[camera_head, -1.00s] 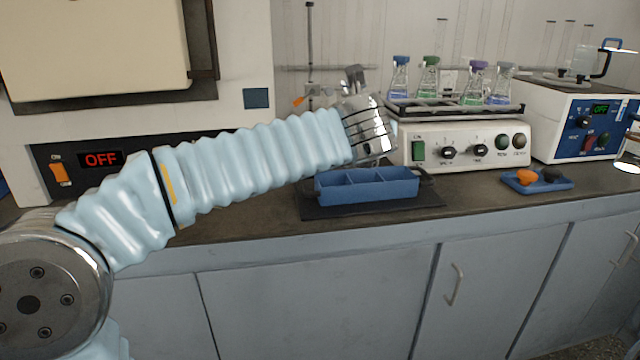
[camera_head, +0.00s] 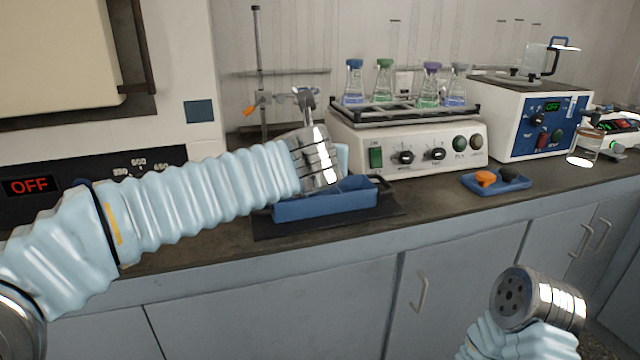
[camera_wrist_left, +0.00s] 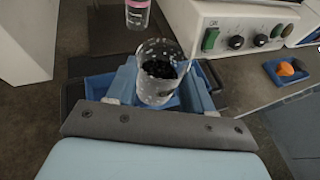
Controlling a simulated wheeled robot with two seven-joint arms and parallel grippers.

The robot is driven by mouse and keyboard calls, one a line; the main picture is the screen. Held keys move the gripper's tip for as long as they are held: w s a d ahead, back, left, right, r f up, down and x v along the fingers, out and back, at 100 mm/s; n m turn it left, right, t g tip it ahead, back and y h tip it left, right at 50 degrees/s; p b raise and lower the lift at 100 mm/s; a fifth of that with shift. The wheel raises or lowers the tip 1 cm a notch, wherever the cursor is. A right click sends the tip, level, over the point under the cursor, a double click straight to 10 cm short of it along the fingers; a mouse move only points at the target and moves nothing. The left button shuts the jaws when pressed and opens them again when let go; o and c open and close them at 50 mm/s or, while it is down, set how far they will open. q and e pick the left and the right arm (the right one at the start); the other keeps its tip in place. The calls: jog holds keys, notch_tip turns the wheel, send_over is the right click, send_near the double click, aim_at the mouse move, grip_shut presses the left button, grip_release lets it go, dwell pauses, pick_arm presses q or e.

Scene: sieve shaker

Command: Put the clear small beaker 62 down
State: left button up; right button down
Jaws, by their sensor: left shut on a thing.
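The clear small beaker (camera_wrist_left: 162,72), with white markings and dark stuff showing inside or through it, is in my left gripper (camera_wrist_left: 158,88) in the left wrist view. The gripper is shut on it. The beaker is over the blue divided tray (camera_wrist_left: 98,84); I cannot tell whether it touches the tray floor. In the head view the blue tray (camera_head: 325,205) stands on a dark mat, and my left wrist hides the beaker and fingers. My right arm's metal wrist shows at the lower right, without its fingers.
A white shaker (camera_head: 410,145) with several stoppered flasks stands behind the tray. A small blue dish (camera_head: 497,182) with orange and black items lies to the right. A stand (camera_head: 259,70) rises behind. A pink-marked vessel (camera_wrist_left: 138,14) shows beyond the beaker. Bare counter lies between tray and dish.

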pick_arm(q)
jog(key=w+f, duration=0.2)
jog(key=shift+w+f, duration=0.1)
jog(key=shift+f, duration=0.25)
jog(key=shift+w+f+b, duration=0.15)
jog(key=shift+f+b, duration=0.2)
jog(key=shift+f, duration=0.6)
jog(key=shift+w+f+b, duration=0.15)
jog(key=shift+f+b, duration=0.15)
jog(key=shift+f, duration=0.6)
jog(key=shift+f, duration=0.2)
jog(key=o, duration=1.3)
jog(key=shift+r, duration=0.1)
jog(key=shift+s+r, duration=0.1)
jog(key=shift+r, duration=0.1)
jog(key=v, duration=1.1)
jog(key=shift+s, duration=0.35)
